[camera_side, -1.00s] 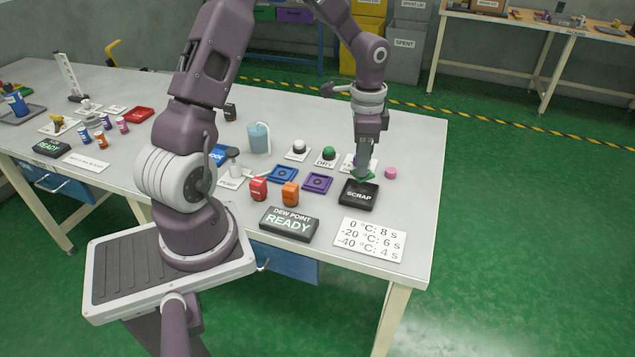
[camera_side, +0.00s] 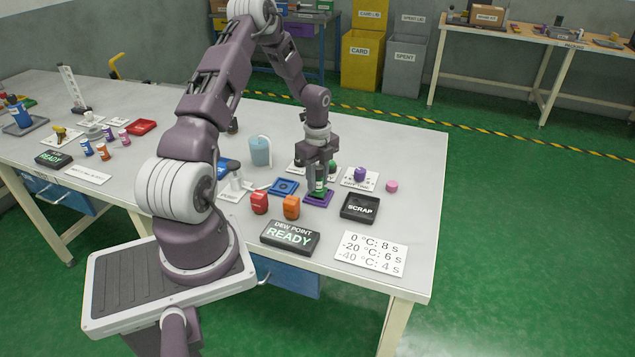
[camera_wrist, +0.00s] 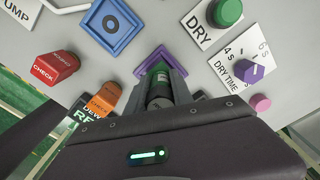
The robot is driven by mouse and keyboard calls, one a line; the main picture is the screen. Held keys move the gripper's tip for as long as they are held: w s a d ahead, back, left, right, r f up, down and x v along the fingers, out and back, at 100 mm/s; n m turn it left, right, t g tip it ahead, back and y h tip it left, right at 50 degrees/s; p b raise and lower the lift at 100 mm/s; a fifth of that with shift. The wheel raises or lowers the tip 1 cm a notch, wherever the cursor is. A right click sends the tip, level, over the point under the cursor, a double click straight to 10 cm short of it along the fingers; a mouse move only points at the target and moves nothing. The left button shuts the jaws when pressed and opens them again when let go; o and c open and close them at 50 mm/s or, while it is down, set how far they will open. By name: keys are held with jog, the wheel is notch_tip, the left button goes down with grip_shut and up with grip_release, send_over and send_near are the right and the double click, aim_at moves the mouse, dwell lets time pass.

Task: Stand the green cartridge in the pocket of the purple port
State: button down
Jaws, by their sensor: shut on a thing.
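The green cartridge (camera_side: 319,186) is upright between the fingers of my gripper (camera_side: 319,180), right over the purple port (camera_side: 316,203). In the side view its lower end is at the port's middle. I cannot tell whether it rests in the pocket or hangs just above, since the fingers and cartridge hide the pocket. In the wrist view the cartridge (camera_wrist: 159,88) shows as a dark cylinder between the fingers, with the purple port (camera_wrist: 152,60) partly visible behind it.
The blue port (camera_side: 285,187) is left of the purple one. Red (camera_side: 260,202) and orange (camera_side: 291,207) blocks stand in front. The black SCRAP tray (camera_side: 360,208) is to the right. The purple dry-time knob (camera_side: 360,174) and a pink disc (camera_side: 392,186) are behind it.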

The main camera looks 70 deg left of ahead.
jog(key=shift+f, duration=0.4)
jog(key=shift+f, duration=0.1)
jog(key=c, duration=1.1)
grip_release()
